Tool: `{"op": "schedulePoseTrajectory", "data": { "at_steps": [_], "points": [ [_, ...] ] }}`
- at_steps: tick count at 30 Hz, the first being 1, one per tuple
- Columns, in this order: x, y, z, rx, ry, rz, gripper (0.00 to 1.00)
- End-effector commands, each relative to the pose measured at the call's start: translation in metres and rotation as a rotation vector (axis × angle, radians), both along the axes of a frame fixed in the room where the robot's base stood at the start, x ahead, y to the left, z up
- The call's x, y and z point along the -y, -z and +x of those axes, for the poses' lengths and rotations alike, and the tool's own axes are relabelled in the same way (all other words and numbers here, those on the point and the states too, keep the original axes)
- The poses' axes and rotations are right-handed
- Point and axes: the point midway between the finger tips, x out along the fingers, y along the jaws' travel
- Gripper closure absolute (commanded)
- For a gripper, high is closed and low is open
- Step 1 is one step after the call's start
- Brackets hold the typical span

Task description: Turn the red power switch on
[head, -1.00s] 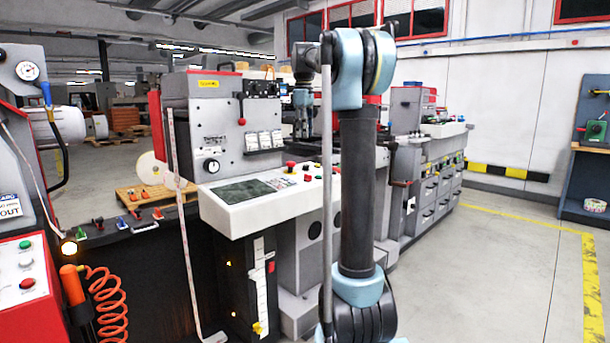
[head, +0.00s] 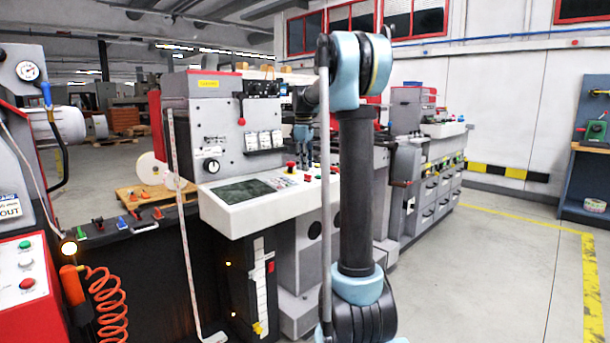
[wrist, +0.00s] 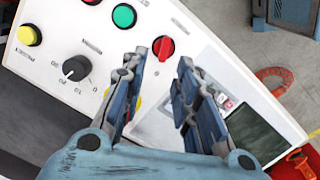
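In the wrist view, the red power switch (wrist: 163,48) is a round red knob with a raised grip, on a white control panel (wrist: 192,22). My gripper (wrist: 172,65) is open, its two blue-grey fingers apart and pointing at the panel. In the head view my gripper (head: 302,134) is small, above the rear of the console. I cannot make out the red switch there for certain.
On the same panel are a green button (wrist: 124,15), a yellow button (wrist: 28,35) and a black selector knob (wrist: 76,68). A dark screen (wrist: 256,134) lies to the right. In the head view the grey machine (head: 205,110) stands left of my arm.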

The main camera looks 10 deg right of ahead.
Motion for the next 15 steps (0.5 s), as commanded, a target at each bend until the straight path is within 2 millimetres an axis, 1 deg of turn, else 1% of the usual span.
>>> {"op": "schedulePoseTrajectory", "data": {
  "at_steps": [1, 3, 6, 10, 15],
  "points": [
    [0.0, 0.008, 0.0, 0.0, 0.0, 0.0, 0.72],
    [0.001, 0.018, 0.001, 0.0, 0.0, 0.0, 0.72],
    [0.001, 0.029, 0.001, 0.0, 0.0, 0.0, 0.72],
    [0.001, 0.037, 0.002, 0.0, 0.0, 0.0, 0.72],
    [0.001, 0.041, 0.002, 0.0, 0.0, 0.0, 0.72]
  ]
}}
